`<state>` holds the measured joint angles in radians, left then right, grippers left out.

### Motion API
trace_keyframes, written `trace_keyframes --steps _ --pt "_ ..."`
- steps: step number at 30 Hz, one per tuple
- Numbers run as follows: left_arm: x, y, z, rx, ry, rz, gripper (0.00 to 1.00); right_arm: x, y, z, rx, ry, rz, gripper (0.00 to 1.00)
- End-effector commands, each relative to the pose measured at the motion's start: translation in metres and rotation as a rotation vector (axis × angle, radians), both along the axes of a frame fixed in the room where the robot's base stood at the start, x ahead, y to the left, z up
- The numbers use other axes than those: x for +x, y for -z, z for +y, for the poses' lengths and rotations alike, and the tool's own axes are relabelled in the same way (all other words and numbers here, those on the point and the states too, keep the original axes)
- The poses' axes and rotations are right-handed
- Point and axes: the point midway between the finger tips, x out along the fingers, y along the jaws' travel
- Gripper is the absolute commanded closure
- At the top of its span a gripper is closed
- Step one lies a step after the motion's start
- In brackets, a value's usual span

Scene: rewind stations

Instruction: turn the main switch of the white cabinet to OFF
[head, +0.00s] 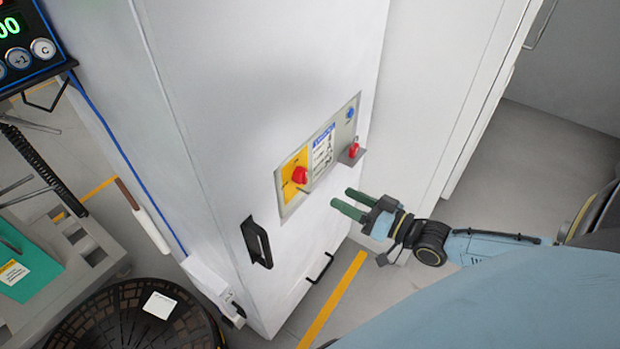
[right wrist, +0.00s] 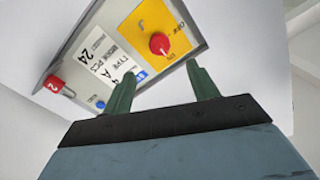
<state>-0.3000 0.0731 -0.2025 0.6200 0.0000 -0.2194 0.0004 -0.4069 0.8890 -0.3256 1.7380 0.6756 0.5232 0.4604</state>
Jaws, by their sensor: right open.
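The white cabinet (head: 240,90) stands in the middle of the head view, with a grey switch panel (head: 283,207) on its face. The main switch, a red knob (head: 300,175) on a yellow plate (head: 290,190), is at the panel's left end; the knob also shows in the right wrist view (right wrist: 159,43). I cannot tell for sure which mark it points to. My right gripper (head: 348,201) is open and empty, with green fingers, below and right of the knob and apart from it. It also shows in the right wrist view (right wrist: 162,88). My left gripper is not in view.
A red padlock (head: 353,150) sits on a small bracket at the panel's right end, near a blue button (head: 350,113). A black door handle (head: 257,242) sticks out below left. A dark round basket (head: 120,325) and a counter display (head: 25,40) are at left.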

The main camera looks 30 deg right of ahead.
Motion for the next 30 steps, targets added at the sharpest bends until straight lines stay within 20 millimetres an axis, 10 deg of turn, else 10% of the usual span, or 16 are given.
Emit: trace_keyframes --steps 15,30 --pt "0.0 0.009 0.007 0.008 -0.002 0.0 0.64 0.084 0.0 0.034 -0.002 0.002 -0.002 0.41" --pt "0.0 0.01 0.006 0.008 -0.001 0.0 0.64 0.1 0.001 0.041 -0.004 0.0 0.001 0.41"
